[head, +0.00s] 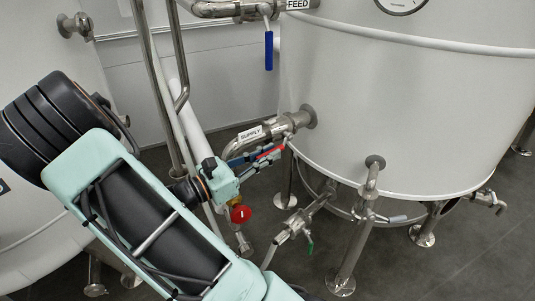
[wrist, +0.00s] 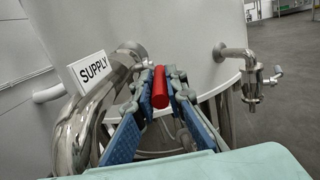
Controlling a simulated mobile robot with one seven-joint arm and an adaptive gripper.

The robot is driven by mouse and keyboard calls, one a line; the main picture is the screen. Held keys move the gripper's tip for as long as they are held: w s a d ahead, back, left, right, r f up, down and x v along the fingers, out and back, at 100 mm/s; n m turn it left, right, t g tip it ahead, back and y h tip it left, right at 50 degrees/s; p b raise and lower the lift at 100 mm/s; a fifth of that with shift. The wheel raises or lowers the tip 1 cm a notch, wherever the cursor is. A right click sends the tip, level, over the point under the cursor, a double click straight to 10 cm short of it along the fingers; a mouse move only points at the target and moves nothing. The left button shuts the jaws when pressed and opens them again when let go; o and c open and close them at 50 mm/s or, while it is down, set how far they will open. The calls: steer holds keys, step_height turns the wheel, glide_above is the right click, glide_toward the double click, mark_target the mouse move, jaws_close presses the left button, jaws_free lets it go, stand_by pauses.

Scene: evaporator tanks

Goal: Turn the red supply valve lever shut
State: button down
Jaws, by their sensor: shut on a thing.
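The red supply valve lever (wrist: 160,88) shows in the wrist view between the two blue-padded fingers of my gripper (wrist: 158,92). My gripper is shut on it. In the head view the red lever (head: 268,153) shows as a thin red strip at my gripper (head: 262,156), below the SUPPLY pipe. The SUPPLY label (wrist: 92,68) is on the curved steel pipe left of the fingers; it also shows in the head view (head: 250,133). The fingers hide part of the lever and the valve body.
The white tank (head: 400,110) stands just behind the lever. A FEED pipe with a blue lever (head: 268,50) hangs above. A red round knob (head: 240,214) and a green-handled valve (head: 296,233) sit below. A small tap (wrist: 250,75) projects at right.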

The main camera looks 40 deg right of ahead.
steer(key=shift+d+f+h+b, duration=0.15)
steer(key=shift+f+h+b, duration=0.5)
steer(key=shift+h, duration=0.25)
steer(key=shift+d+f+h+b, duration=0.15)
steer(key=shift+f+h+b, duration=0.35)
steer(key=shift+f+h, duration=0.35)
steer(key=shift+r, duration=0.1)
steer(key=c, duration=2)
jaws_free()
steer(key=shift+o, duration=0.2)
steer(key=v, duration=1.2)
